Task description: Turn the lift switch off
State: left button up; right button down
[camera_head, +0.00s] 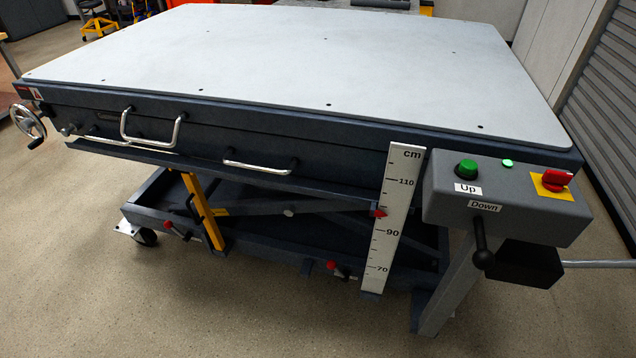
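The lift switch (556,179) is a red rotary knob on a yellow plate at the right end of the grey control box (520,215). A green button (466,169) sits above the "Up" label, and a small green lamp (507,163) is lit between it and the red knob. A "Down" label (485,206) is on the front of the box, with a black lever (482,250) below it. Neither of my grippers is in view.
The lift table (300,60) has a bare pale top. A centimetre scale (392,220) has a red pointer near 100. A handwheel (27,122) is at the left end. The floor in front is clear; a shutter (605,110) stands close at right.

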aim_at(554, 181)
jog(key=z, duration=1.45)
